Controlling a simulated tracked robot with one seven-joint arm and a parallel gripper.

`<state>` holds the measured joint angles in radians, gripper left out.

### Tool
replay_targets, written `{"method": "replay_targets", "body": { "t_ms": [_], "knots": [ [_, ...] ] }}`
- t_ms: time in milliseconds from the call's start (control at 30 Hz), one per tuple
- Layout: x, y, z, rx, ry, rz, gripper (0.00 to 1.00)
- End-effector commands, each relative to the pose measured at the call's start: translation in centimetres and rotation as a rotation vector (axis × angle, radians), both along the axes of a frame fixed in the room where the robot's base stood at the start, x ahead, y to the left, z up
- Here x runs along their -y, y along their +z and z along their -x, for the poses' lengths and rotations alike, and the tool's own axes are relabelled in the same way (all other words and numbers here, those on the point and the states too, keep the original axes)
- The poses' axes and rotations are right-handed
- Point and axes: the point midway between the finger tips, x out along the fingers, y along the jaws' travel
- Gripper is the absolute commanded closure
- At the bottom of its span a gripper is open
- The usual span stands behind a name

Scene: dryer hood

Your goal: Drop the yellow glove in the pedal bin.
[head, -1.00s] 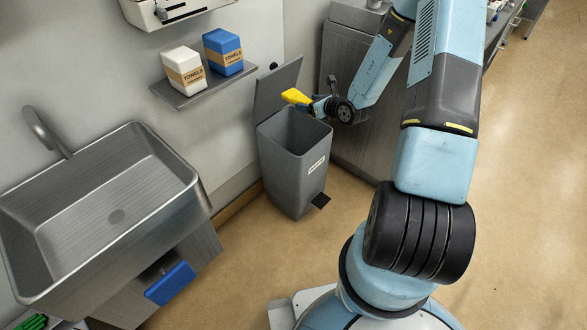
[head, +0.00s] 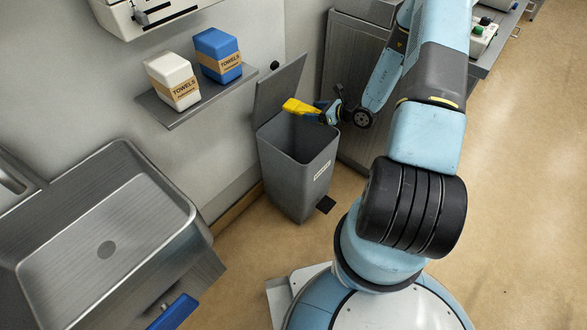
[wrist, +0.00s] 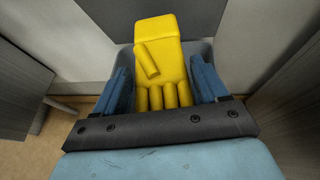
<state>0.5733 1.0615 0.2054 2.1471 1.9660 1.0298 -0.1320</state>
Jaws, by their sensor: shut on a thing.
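The yellow glove (head: 300,107) is held by my gripper (head: 324,114) above the open mouth of the grey pedal bin (head: 300,185). In the wrist view the glove (wrist: 161,62) lies between the two blue fingers of my gripper (wrist: 164,85), its fingers pointing toward the palm and its cuff facing away. The bin's lid (head: 280,88) stands up and open at the back.
A metal cabinet (head: 352,75) stands right of the bin, close to my arm. A steel sink (head: 105,215) is at the left. A wall shelf (head: 165,108) holds a white towel pack (head: 172,80) and a blue one (head: 217,55). The floor at right is clear.

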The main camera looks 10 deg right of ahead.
Motion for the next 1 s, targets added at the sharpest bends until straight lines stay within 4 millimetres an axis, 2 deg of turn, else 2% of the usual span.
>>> {"method": "replay_targets", "body": {
  "t_ms": [200, 500, 967, 1000],
  "knots": [
    [-1.5, -2.2, 0.0, -0.002, 0.022, -0.003, 0.58],
    [-1.9, -4.8, -0.1, -0.001, 0.027, -0.003, 0.58],
    [-1.9, -5.5, -0.1, 0.000, 0.027, -0.001, 0.58],
    [-1.9, -5.5, -0.1, 0.000, 0.027, -0.001, 0.24]
  ]
}}
